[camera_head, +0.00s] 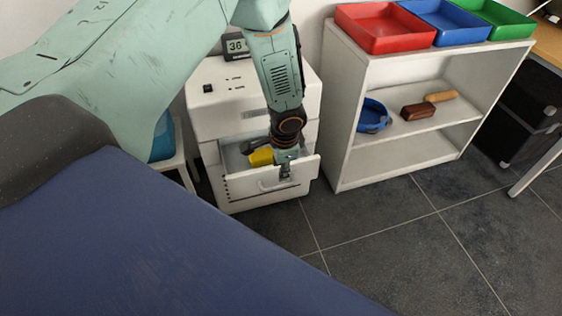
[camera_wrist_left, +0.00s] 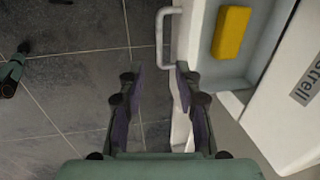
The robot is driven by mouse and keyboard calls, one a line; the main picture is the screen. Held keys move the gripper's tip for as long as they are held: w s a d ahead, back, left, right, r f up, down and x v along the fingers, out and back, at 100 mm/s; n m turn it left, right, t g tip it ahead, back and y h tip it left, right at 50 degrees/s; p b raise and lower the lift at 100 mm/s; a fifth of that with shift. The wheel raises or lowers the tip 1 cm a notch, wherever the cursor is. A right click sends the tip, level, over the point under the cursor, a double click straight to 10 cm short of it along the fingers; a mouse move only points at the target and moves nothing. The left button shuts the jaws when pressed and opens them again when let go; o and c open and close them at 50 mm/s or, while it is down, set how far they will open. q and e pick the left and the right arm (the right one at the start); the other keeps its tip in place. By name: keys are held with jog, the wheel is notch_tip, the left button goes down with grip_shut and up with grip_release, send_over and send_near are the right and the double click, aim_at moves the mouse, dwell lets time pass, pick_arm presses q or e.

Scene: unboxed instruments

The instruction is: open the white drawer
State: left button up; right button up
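The white drawer (camera_head: 240,187) is pulled out of the white cabinet (camera_head: 213,112), and its inside shows from above. A yellow block (camera_head: 261,157) lies in it and also shows in the left wrist view (camera_wrist_left: 232,32). The drawer's handle (camera_wrist_left: 160,38) is on its front panel. My left gripper (camera_head: 286,174) points down at the drawer front. In the left wrist view its fingers (camera_wrist_left: 160,80) are apart, with the handle ahead between their lines. I cannot tell whether a finger touches the handle or panel.
A white shelf (camera_head: 345,120) stands to the right, with red (camera_head: 385,45), blue and green trays on top and a blue ring-shaped item (camera_head: 373,117) inside. A small clock (camera_head: 237,46) stands on the cabinet. The tiled floor (camera_head: 400,235) in front is clear.

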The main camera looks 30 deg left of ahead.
pick_arm(q)
notch_tip(320, 180, up, 2)
jog(key=shift+s+d+r, duration=0.1)
jog(key=shift+d+r, duration=0.05)
jog(key=shift+s, duration=0.1)
dwell(0.6)
